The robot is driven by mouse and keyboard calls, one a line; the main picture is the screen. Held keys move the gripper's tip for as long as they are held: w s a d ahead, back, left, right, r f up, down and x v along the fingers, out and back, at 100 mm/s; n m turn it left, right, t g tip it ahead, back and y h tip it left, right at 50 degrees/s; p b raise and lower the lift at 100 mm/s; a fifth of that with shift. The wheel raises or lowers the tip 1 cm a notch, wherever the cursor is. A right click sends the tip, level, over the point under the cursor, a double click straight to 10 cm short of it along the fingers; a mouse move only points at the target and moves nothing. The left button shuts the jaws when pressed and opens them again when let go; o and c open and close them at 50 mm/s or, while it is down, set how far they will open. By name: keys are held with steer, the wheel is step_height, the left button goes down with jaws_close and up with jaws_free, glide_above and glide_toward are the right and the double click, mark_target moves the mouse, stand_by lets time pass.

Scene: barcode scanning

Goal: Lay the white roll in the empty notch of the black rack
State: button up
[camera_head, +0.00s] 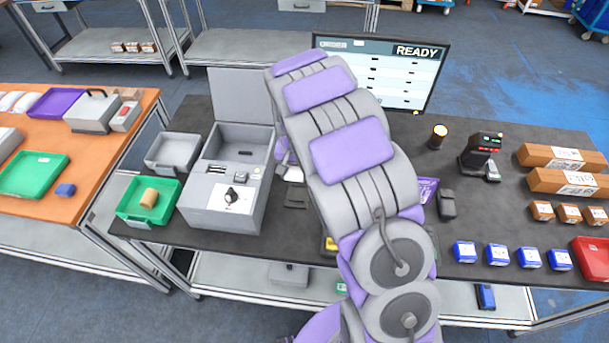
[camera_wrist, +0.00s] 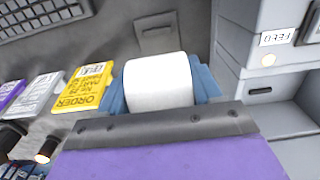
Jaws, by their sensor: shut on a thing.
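In the wrist view the white roll (camera_wrist: 158,82) lies sideways between the blue finger pads of my gripper (camera_wrist: 160,92). The gripper is shut on it, with a pad showing at each end of the roll. Dark grey surface shows behind the roll, and I cannot tell how high the roll is above it. A dark flat piece with a small slot (camera_wrist: 155,34) lies beyond the roll in the wrist view.
The grey machine (camera_head: 226,205) with an open lid stands left of my arm; it also fills the right of the wrist view (camera_wrist: 262,85). A green tray (camera_head: 130,212) holds a tan roll (camera_head: 149,198). A yellow order card (camera_wrist: 83,88) lies left of the white roll.

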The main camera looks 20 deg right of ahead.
mark_target(296, 197)
steer(key=shift+a+f, duration=0.4)
steer(key=shift+a, duration=0.05)
steer(key=shift+f+b, duration=0.3)
steer(key=shift+d+f+b, duration=0.4)
steer(key=shift+d+f, duration=0.45)
steer(key=shift+f, duration=0.25)
steer(key=shift+d+f, duration=0.2)
steer(key=shift+f, duration=0.55)
steer(key=shift+a+f+b, duration=0.3)
steer(key=shift+a+f, duration=0.1)
steer(key=shift+f, duration=0.2)
steer(key=shift+a+f+b, duration=0.25)
steer(key=shift+a+f, duration=0.1)
steer(key=shift+f, duration=0.2)
steer(key=shift+s+a+f, duration=0.1)
steer(key=shift+f, duration=0.55)
steer(key=shift+d+f, duration=0.35)
steer(key=shift+d, duration=0.3)
steer(key=o, duration=0.8)
steer(key=shift+a, duration=0.15)
steer(key=o, duration=0.5)
steer(key=shift+a, duration=0.35)
steer(key=shift+d+r, duration=0.15)
steer(key=shift+d, duration=0.2)
steer(key=r, duration=0.5)
steer(key=r+p, duration=0.1)
steer(key=r, duration=0.5)
steer(key=r+p, duration=0.1)
steer(key=r, duration=0.5)
steer(key=shift+a, duration=0.25)
